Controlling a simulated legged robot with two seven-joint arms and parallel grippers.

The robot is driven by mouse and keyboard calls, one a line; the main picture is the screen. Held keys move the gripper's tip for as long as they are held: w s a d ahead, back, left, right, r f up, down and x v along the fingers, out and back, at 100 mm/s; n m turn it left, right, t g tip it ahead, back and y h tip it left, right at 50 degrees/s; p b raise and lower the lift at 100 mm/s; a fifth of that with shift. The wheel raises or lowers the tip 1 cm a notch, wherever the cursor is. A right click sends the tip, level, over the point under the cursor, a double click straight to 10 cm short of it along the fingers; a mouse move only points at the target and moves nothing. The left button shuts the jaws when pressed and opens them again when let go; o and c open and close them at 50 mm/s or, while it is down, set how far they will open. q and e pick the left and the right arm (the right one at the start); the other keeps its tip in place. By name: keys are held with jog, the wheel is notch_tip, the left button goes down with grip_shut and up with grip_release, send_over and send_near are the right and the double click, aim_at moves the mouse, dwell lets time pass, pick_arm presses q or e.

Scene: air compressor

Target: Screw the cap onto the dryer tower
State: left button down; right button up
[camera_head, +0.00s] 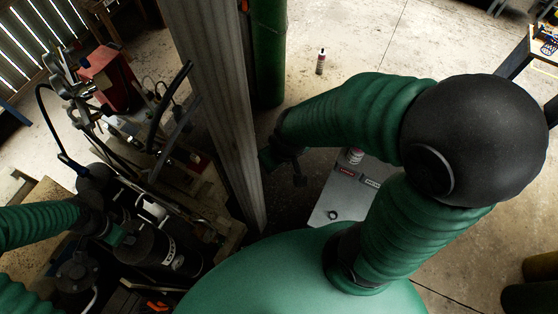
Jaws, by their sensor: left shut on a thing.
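My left gripper (118,236) comes in from the left, at the end of a green ribbed sleeve, low among the dark compressor parts. It is shut at the end of a dark cylinder (152,246) with a pale printed band, which looks like the dryer tower. The cap seems to be the small dark piece in its fingers, but its outline is lost in shadow. I cannot tell whether the cap sits straight on the tower. My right gripper (285,165) hangs beside the grey post, away from the tower; its fingers are too dark to read.
The compressor (105,75), with red parts, levers and hoses, fills the left. A tall grey post (212,90) and a green cylinder (268,50) stand in the middle. A grey panel (345,195) lies below my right arm. A small bottle (320,62) stands on open floor.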

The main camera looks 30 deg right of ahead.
pick_arm(q)
jog(key=shift+w, duration=0.1)
dwell(0.7)
jog(key=shift+r+m+p, duration=0.2)
jog(key=shift+m+p, duration=0.1)
jog(key=shift+p, duration=0.15)
jog(key=m+p, duration=0.2)
jog(key=m, duration=0.2)
jog(key=shift+m+p, duration=0.3)
jog(key=shift+p, duration=0.1)
jog(key=m, duration=0.2)
jog(key=shift+f+m, duration=0.2)
jog(key=shift+m, duration=0.1)
jog(key=c, duration=1.7)
grip_release()
jog(key=shift+f, duration=0.1)
jog(key=shift+o, duration=1.3)
jog(key=shift+o, duration=1.3)
